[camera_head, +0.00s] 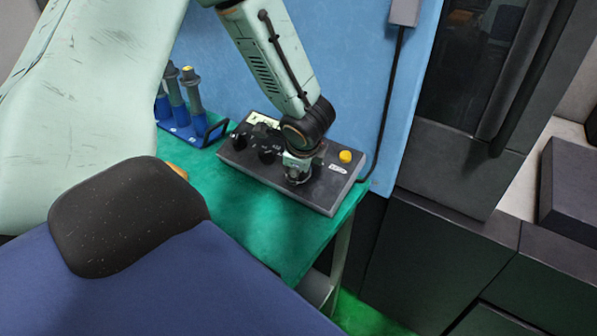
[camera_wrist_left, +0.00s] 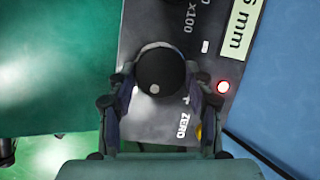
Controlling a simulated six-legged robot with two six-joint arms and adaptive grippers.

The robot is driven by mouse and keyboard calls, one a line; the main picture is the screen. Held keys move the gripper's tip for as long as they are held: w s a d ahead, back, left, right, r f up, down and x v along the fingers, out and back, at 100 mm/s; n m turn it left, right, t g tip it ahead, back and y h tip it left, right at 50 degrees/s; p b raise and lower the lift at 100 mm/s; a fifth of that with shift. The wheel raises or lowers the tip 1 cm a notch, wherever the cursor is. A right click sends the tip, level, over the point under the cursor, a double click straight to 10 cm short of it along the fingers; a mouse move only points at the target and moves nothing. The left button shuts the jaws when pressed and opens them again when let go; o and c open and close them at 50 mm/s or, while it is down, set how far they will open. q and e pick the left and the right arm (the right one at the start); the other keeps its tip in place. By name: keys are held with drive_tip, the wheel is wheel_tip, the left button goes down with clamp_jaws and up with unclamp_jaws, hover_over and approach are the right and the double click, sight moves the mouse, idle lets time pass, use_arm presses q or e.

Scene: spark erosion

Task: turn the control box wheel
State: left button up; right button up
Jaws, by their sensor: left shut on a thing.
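The dark grey control box (camera_head: 328,196) lies on a green table, with several black knobs (camera_head: 268,155) on its left part and a yellow button (camera_head: 345,156) on its right part. My left gripper (camera_head: 299,177) reaches down onto the box between them. In the left wrist view its two fingers are shut on the black control box wheel (camera_wrist_left: 161,70), one on each side. The wheel is round with a pale dot near its lower edge. In the head view the gripper hides the wheel. My right gripper is not in view.
The green table (camera_head: 240,217) has free room in front of the box. A blue rack (camera_head: 205,133) with upright blue-grey tools stands behind left. A blue panel (camera_head: 345,75) rises behind, with a black cable hanging down it. A lit red lamp (camera_wrist_left: 223,87) is right of the wheel.

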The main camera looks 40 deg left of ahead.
use_arm(q)
drive_tip(key=shift+m+b, duration=0.35)
drive_tip(key=shift+m, duration=0.05)
drive_tip(key=o, duration=1.1)
drive_tip(key=shift+o, duration=0.2)
drive_tip(key=v, duration=1.2)
drive_tip(key=shift+s, duration=0.2)
